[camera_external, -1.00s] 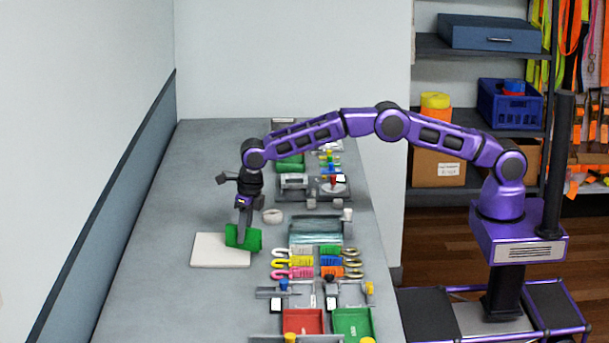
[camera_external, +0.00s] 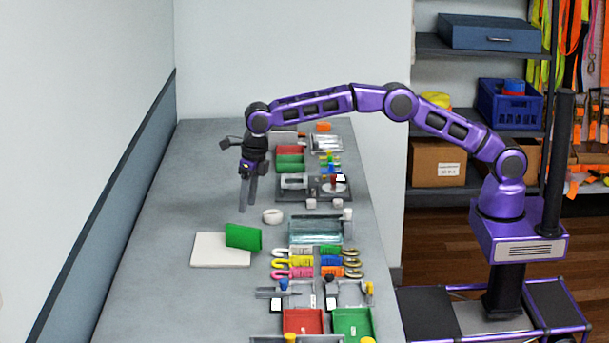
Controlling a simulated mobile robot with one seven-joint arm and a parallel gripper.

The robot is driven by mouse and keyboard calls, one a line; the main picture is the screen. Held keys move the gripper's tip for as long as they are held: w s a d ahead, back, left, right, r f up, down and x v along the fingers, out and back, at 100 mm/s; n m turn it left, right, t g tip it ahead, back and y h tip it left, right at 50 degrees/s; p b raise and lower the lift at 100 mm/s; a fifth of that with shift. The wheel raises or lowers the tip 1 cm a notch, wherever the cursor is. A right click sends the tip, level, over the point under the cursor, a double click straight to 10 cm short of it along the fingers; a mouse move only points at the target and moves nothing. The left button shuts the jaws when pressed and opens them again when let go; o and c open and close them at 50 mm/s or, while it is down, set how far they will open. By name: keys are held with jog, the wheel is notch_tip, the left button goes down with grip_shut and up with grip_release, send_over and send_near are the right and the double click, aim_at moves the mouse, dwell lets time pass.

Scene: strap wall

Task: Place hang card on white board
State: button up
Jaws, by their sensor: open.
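The green hang card (camera_external: 243,237) stands upright, slightly tilted, at the right part of the white board (camera_external: 208,250). Its lower edge appears to rest on the board, near the board's right edge. The board lies flat on the grey table. My gripper (camera_external: 247,208) is open and empty, pointing down above the table. It is behind the card in the picture and apart from it.
A white ring (camera_external: 272,216) lies just right of my gripper. A clear tray (camera_external: 315,231) and several coloured hooks (camera_external: 295,261) lie right of the board. Red (camera_external: 303,323) and green trays (camera_external: 353,325) are at the front. The table's left side is clear.

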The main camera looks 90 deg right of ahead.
jog(key=shift+s+r, duration=0.2)
jog(key=shift+r, duration=1.05)
jog(key=shift+a, duration=0.1)
